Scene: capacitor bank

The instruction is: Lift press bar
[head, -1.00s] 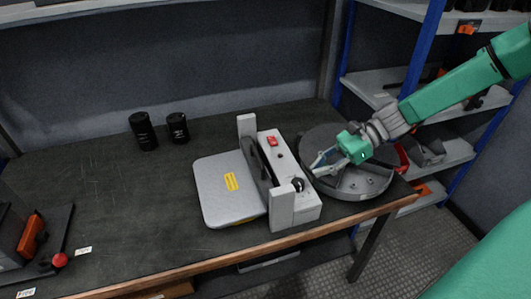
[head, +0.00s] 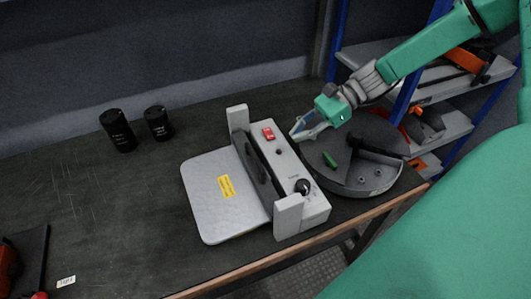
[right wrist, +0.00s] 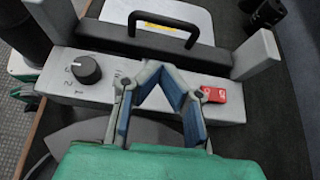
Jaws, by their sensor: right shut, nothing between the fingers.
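The press is a grey machine (head: 298,180) with a flat light plate (head: 205,190), two upright end blocks, a red switch (head: 268,133) and a black knob (head: 303,186). Its dark press bar (head: 254,165) lies between the end blocks, with a raised black handle. In the right wrist view the handle (right wrist: 163,24) stands beyond the fingers. My right gripper (head: 294,137) is shut and empty, close to the switch side of the machine. It also shows in the right wrist view (right wrist: 157,68), apart from the handle. My left gripper is out of view.
A round grey turntable (head: 372,183) with a green piece (head: 329,160) on it stands right of the machine. Two black cylinders (head: 118,130) (head: 158,123) stand at the back left. Shelves with blue posts are at the right. The table's left middle is clear.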

